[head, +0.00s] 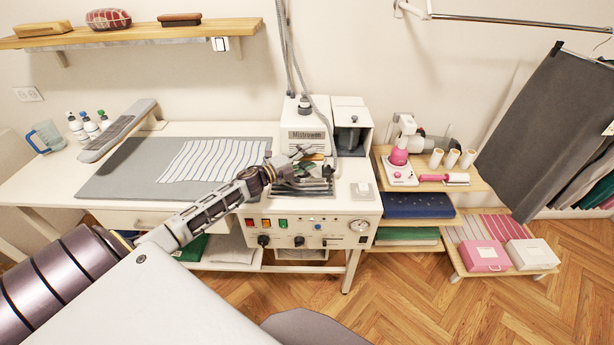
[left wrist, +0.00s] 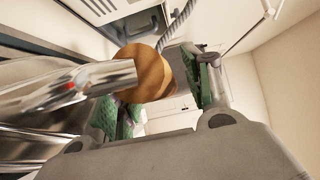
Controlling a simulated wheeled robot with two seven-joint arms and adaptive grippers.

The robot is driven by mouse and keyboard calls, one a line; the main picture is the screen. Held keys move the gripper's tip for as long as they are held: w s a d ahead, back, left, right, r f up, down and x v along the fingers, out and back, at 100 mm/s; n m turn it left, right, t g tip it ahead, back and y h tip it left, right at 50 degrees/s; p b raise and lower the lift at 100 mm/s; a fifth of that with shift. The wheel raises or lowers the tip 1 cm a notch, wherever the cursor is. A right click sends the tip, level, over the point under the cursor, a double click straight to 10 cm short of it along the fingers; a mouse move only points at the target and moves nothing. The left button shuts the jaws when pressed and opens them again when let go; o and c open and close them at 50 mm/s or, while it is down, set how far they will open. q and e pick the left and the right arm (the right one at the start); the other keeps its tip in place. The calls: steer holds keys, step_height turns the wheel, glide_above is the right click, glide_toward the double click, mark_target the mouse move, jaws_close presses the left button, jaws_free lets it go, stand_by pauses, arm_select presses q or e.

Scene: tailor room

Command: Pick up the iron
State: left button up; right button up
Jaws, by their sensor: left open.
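My left gripper (head: 306,166) is open over the right part of the white ironing station (head: 310,213). In the left wrist view, its green finger pads lie on either side of a round brown handle part with a chrome cylinder, which I take to be the iron (left wrist: 145,68). I cannot tell whether the fingers touch it. In the head view the gripper largely covers the iron, and its soleplate cannot be made out. My right gripper is not in view.
The grey ironing mat (head: 115,178) holds a striped cloth (head: 215,160). The Mistrowen boiler (head: 305,130) stands right behind the gripper, with cords rising from it. A shelf unit (head: 408,205) stands to the right. A wooden wall shelf (head: 150,32) hangs above left.

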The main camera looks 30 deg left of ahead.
arm_select(q)
steer(key=shift+c, duration=0.3)
jaws_close()
steer(key=shift+w+r, duration=0.15)
steer(key=shift+r, duration=0.15)
